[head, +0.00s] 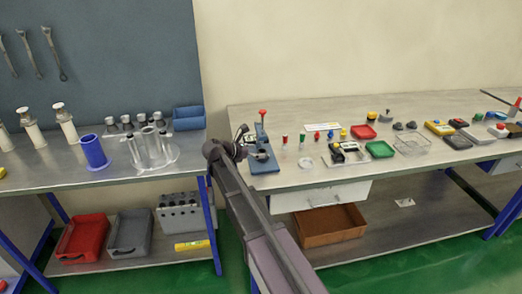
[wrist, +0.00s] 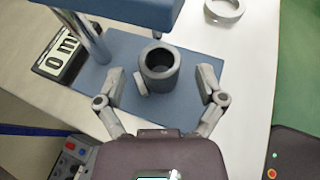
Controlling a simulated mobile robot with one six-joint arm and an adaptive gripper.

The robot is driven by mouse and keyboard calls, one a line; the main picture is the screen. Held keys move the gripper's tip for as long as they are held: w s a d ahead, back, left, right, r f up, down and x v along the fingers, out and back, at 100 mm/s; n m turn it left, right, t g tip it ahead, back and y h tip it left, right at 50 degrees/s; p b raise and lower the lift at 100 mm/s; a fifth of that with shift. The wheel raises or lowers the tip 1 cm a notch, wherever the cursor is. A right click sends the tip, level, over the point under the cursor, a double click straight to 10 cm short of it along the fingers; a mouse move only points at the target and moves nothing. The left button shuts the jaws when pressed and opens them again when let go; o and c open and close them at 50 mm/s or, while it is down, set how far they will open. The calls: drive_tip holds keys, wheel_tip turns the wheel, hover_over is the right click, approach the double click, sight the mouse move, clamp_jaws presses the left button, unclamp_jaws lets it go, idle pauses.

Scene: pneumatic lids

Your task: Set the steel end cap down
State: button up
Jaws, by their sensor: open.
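In the wrist view, a dark grey round part with an open bore, apparently the steel end cap (wrist: 160,72), stands upright on the blue press base (wrist: 112,48). A small light grey piece sits against its lower left side. My gripper (wrist: 162,76) is open, with one finger on each side of the part and a gap showing on both sides. In the head view, my gripper (head: 240,142) is at the left end of the right bench, beside the blue press (head: 262,158).
A pale ring (wrist: 224,8) lies on the bench right of the press base. A display box (wrist: 60,52) stands at its left. The press column and head rise close by. In the head view, a green tray (head: 379,149) and several small parts stand farther right.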

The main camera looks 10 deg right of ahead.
sight(269, 187)
drive_tip(key=p+v, duration=0.3)
drive_tip(key=v, duration=0.6)
drive_tip(key=shift+s, duration=0.15)
idle(0.4)
